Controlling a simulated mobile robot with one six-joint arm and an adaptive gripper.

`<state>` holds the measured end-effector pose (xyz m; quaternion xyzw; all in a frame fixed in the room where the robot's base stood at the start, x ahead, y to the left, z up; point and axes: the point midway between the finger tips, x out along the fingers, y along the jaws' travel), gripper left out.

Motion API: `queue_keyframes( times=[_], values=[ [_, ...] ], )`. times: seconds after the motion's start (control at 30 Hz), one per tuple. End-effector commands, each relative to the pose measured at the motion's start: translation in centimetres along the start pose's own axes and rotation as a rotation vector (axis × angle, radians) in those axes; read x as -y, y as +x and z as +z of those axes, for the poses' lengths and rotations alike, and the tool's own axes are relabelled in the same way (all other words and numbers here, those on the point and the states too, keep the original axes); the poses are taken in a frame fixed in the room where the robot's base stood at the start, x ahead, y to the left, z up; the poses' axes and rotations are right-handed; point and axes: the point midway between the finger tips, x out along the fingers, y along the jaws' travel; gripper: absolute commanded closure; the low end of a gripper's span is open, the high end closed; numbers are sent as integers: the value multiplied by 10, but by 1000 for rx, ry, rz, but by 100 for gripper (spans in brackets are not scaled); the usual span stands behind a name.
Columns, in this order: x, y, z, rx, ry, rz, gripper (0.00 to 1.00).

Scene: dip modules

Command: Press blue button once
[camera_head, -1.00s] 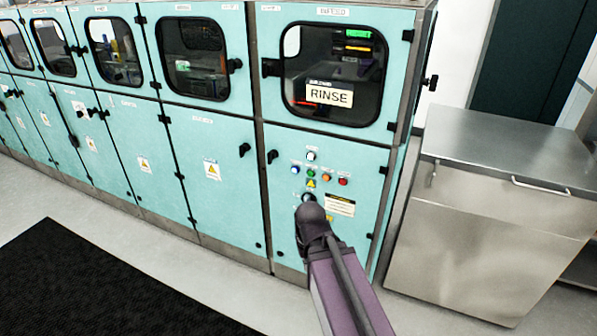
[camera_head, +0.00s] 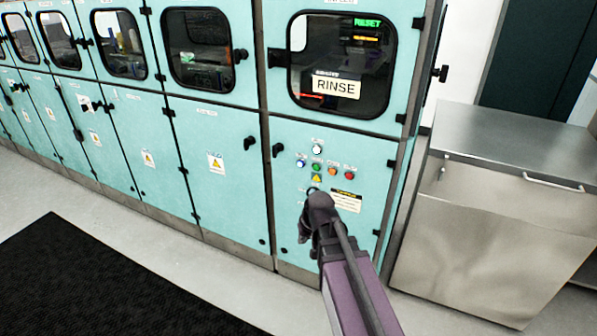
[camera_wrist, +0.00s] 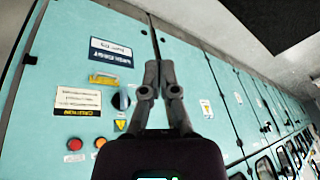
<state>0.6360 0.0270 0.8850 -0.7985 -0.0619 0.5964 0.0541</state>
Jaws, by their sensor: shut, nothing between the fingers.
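The blue button (camera_head: 301,163) sits at the left of a small cluster on the teal RINSE panel (camera_head: 290,215) in the head view. My gripper (camera_head: 304,234) is below the cluster, in front of the lower panel, and does not cover the blue button there. The wrist view shows the panel upside down, with my gripper's two fingers (camera_wrist: 160,66) together and empty. The blue button is not visible in that view; my gripper's body blocks part of the panel. Whether the fingertips touch the panel is unclear.
A black knob (camera_wrist: 121,101) is beside the fingers. A steel cabinet (camera_head: 470,230) stands right; a black mat (camera_head: 100,285) lies on open floor at left.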

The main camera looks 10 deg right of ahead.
Motion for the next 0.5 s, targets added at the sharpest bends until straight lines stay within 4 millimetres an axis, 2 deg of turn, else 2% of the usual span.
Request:
queue_keyframes(
  times=[0.03,0.2,0.37,0.5],
  values=[
    [3,23,-23,-64,3,-33,100],
    [16,56,-94,-303,33,-147,100],
    [21,76,-159,-529,91,-234,100],
    [18,87,-212,-721,164,-291,100]
  ],
)
